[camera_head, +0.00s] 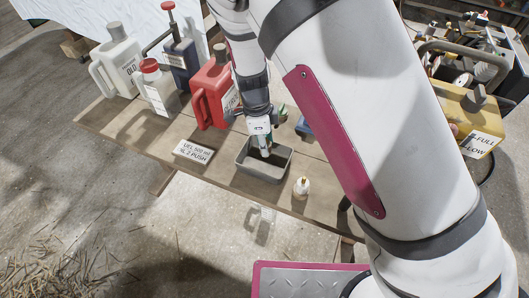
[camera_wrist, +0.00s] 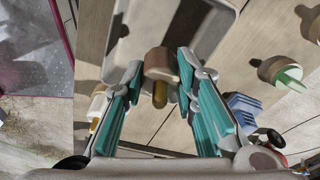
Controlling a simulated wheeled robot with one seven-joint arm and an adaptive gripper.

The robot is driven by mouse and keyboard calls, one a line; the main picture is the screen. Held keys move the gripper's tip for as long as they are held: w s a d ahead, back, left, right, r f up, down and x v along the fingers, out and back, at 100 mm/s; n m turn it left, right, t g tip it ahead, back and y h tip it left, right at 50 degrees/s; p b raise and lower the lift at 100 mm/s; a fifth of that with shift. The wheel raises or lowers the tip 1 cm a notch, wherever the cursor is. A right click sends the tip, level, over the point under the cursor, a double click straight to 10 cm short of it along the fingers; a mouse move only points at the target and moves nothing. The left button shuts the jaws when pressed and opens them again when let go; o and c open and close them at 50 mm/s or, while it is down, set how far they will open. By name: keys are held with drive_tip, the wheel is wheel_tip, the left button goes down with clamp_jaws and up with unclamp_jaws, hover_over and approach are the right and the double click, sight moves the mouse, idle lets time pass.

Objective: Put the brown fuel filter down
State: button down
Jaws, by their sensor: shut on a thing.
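The brown fuel filter (camera_wrist: 161,62), a brown cylinder with a yellowish stub, is between the fingertips of my gripper (camera_wrist: 163,75) in the wrist view. The teal fingers are shut on it. In the head view my gripper (camera_head: 264,146) points down over the grey open tray (camera_head: 264,175) on the wooden bench. The filter is hard to make out there. The tray also shows behind the filter in the wrist view (camera_wrist: 232,5). I cannot tell whether the filter touches anything beneath it.
A small white bottle (camera_head: 301,188) stands right of the tray, and a label card (camera_head: 194,151) lies left. A red can (camera_head: 210,97) and pale jugs (camera_head: 118,65) stand along the back. A blue block (camera_wrist: 243,109) and a green-tipped part (camera_wrist: 279,72) are nearby.

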drive_tip(key=shift+f+b, duration=0.45)
drive_tip(key=shift+f, duration=1.5)
drive_tip(key=c, duration=1.3)
unclamp_jaws()
drive_tip(key=shift+f, duration=0.15)
drive_tip(key=r+p, duration=0.1)
drive_tip(key=r, duration=0.2)
drive_tip(key=a+r, duration=0.1)
drive_tip(key=r, duration=0.3)
drive_tip(key=r+p, duration=0.1)
drive_tip(key=r, duration=0.3)
drive_tip(key=shift+a+p, duration=0.15)
drive_tip(key=shift+p, duration=0.2)
drive_tip(key=shift+r, duration=0.65)
